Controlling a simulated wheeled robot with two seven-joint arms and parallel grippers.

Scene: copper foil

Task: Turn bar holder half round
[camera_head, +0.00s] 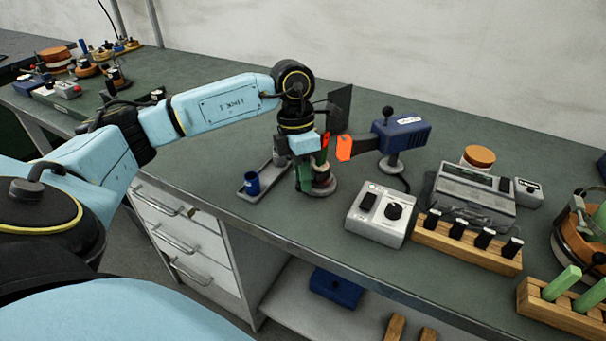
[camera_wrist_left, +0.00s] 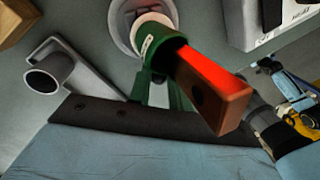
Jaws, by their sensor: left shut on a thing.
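The bar holder stands on a round grey base (camera_head: 322,188) on the bench in the head view. In the left wrist view it shows a green collar (camera_wrist_left: 160,48) with a pale labelled band, and the base (camera_wrist_left: 128,22) lies below. An upright bar (camera_wrist_left: 208,82) rises from the collar toward the camera. It is bright red along one side and brown at its end, with a dark hole. My left gripper (camera_head: 306,178) reaches down at the holder, shut on it. Its fingers partly hide the holder in the head view. My right gripper is not in view.
A blue device with an orange front (camera_head: 401,134) stands close on the right. A control box (camera_head: 378,213) and a wooden rack (camera_head: 466,247) stand at right. Bare bench lies behind the cup.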

